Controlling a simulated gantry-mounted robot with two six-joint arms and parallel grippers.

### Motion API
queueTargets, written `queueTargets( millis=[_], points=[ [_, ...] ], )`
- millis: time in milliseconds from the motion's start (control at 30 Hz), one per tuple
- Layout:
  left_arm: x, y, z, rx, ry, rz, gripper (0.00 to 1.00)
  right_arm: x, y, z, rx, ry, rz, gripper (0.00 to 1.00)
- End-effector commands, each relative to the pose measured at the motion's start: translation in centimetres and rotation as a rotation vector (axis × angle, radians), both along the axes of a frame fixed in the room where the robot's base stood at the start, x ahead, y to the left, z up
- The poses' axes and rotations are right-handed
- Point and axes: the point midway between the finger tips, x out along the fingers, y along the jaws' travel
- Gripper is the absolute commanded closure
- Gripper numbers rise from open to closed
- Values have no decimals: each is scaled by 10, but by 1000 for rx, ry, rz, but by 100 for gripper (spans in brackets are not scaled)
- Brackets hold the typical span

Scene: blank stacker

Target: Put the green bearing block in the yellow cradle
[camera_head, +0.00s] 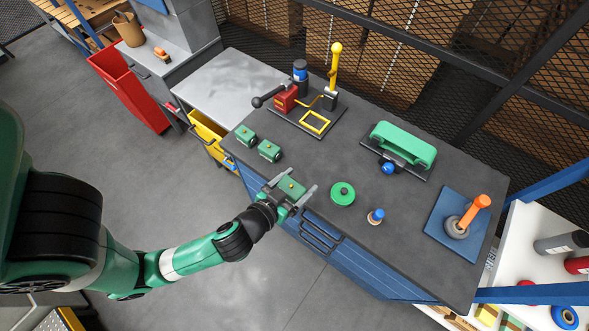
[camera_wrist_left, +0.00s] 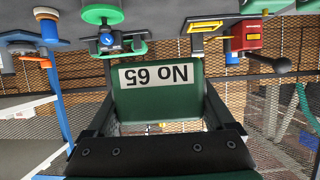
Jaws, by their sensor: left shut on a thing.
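My left gripper (camera_head: 291,188) is shut on a green bearing block (camera_head: 288,190) near the front edge of the dark workbench. The block fills the middle of the left wrist view (camera_wrist_left: 157,92), between the two fingers, with an upside-down "No 65" label facing the camera. The yellow cradle (camera_head: 315,122), a square open frame, is on a dark plate farther back, apart from the block. It looks empty. The cradle also shows at the top of the left wrist view (camera_wrist_left: 205,27). My right gripper is not in view.
Two more green blocks (camera_head: 269,151) sit left of my gripper. The cradle's plate also bears a red unit (camera_head: 286,99) and a tall yellow lever (camera_head: 335,62). A green disc (camera_head: 342,193) and a blue-topped peg (camera_head: 375,216) stand to the right. Bare bench lies between gripper and cradle.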

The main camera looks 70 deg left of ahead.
Motion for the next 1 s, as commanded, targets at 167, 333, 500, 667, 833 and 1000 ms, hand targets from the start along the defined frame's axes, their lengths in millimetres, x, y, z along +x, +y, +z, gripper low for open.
queueTargets(
  millis=[167, 333, 500, 667, 833, 1000],
  points=[
    [9, 24, -20, 0, -14, 10, 100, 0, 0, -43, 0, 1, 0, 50],
    [26, 63, -30, 1, -6, 13, 100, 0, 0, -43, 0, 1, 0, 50],
    [42, 97, -62, 0, -4, 6, 100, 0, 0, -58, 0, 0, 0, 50],
    [51, 115, -84, 3, -5, 3, 100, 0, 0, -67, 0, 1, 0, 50],
    [54, 119, -89, 4, -5, 0, 100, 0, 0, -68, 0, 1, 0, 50],
    [57, 129, -103, 4, -6, 3, 100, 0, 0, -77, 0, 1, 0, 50]
  ],
)
